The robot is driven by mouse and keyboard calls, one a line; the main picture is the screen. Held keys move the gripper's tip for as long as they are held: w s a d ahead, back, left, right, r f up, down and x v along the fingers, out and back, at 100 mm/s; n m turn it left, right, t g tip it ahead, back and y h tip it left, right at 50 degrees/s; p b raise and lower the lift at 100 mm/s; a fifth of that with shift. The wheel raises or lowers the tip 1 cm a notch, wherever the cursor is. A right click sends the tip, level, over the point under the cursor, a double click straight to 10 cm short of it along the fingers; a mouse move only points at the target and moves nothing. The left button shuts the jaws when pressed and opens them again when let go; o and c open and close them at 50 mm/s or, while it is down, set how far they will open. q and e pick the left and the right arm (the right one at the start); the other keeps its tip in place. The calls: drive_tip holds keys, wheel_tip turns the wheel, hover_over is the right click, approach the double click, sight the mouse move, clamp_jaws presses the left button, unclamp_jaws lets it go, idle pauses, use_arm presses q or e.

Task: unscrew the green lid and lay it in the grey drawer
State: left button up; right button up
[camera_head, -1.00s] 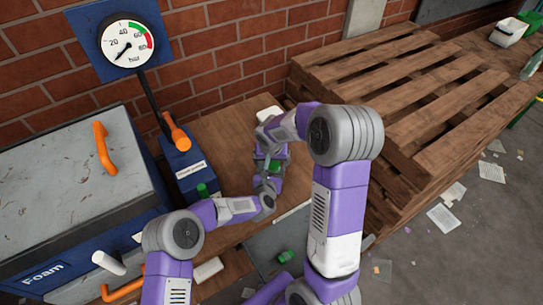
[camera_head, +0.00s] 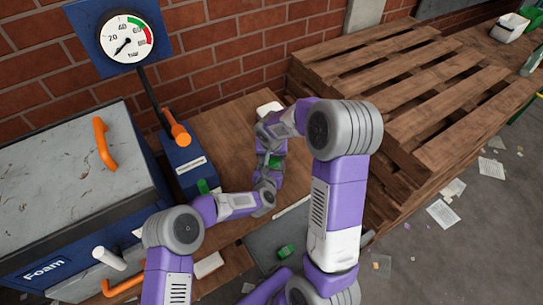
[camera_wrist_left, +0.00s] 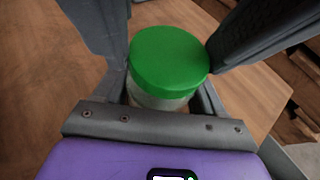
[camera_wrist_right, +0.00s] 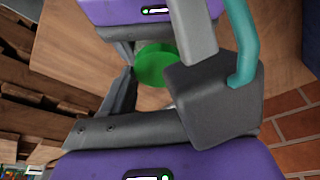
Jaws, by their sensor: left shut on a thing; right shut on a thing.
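The green lid (camera_wrist_left: 169,60) sits on a pale jar (camera_wrist_left: 158,101) in the left wrist view. The lid also shows in the right wrist view (camera_wrist_right: 155,64) and as a small patch in the head view (camera_head: 275,161). My left gripper (camera_wrist_left: 163,88) is shut on the jar below the lid. My right gripper (camera_wrist_right: 158,85) is shut at the lid from the opposite side; its right finger is hidden, so the contact is partly unseen. The grey drawer (camera_head: 262,247) appears as a grey surface below the table's front edge, partly behind my arms.
A green item (camera_head: 286,252) lies on the grey surface. A blue pump box (camera_head: 183,162) with an orange-gripped lever stands left of my grippers. A grey-topped foam bin (camera_head: 60,180) fills the left. Wooden pallets (camera_head: 400,80) stand right. A dark grey block (camera_wrist_right: 210,98) with a teal bar blocks the right wrist view.

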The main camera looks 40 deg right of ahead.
drive_tip(key=c, duration=0.6)
